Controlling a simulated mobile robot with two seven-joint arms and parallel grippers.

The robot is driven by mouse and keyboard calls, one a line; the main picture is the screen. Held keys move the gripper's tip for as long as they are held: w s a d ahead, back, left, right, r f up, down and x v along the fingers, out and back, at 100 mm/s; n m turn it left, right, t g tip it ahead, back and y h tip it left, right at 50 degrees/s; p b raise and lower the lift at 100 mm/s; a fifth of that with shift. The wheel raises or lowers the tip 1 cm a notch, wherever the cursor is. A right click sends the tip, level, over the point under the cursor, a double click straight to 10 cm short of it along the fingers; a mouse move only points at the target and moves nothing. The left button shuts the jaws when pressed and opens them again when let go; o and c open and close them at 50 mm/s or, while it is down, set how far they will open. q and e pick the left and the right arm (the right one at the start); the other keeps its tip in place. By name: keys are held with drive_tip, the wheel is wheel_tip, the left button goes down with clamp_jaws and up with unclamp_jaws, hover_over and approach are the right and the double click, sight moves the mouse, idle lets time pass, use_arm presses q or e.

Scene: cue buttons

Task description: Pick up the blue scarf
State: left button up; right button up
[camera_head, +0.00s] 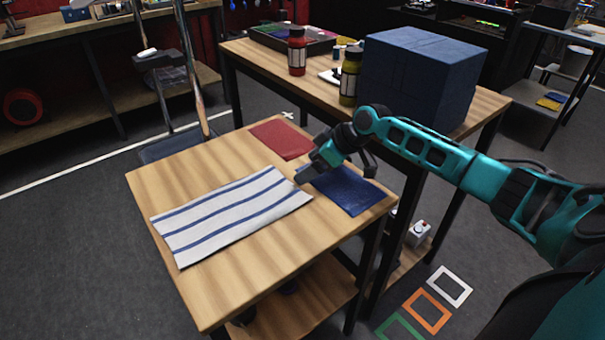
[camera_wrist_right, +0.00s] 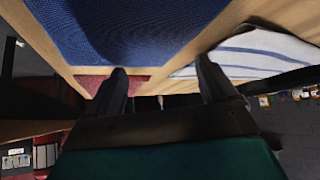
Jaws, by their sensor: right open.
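The blue scarf (camera_head: 350,190) lies flat and folded on the right part of the near wooden table (camera_head: 262,242). My right gripper (camera_head: 302,174) is just over or beside the scarf's upper left edge; I cannot tell whether it touches. In the right wrist view the blue scarf (camera_wrist_right: 130,28) fills the top, and the fingers of the right gripper (camera_wrist_right: 165,85) are spread apart with nothing between them. A red cloth (camera_head: 281,139) lies behind the gripper, and a white cloth with blue stripes (camera_head: 232,212) lies to its left. My left gripper is in neither view.
A second, higher table (camera_head: 262,52) stands behind, with a big blue box (camera_head: 420,78), a red bottle (camera_head: 297,50), a yellow bottle (camera_head: 349,76) and a tray (camera_head: 292,38). Bare wood shows along the near table's front. Coloured frames (camera_head: 427,309) lie on the floor at right.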

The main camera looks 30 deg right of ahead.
drive_tip(key=shift+f, duration=0.15)
drive_tip(key=shift+c, duration=0.7)
drive_tip(key=shift+a+f, duration=0.1)
drive_tip(key=c, duration=1.3)
drive_tip(key=shift+s, duration=0.1)
drive_tip(key=shift+c, duration=0.4)
drive_tip(key=shift+r, duration=0.2)
clamp_jaws()
wheel_tip(320, 180, up, 12)
drive_tip(key=p, duration=0.8)
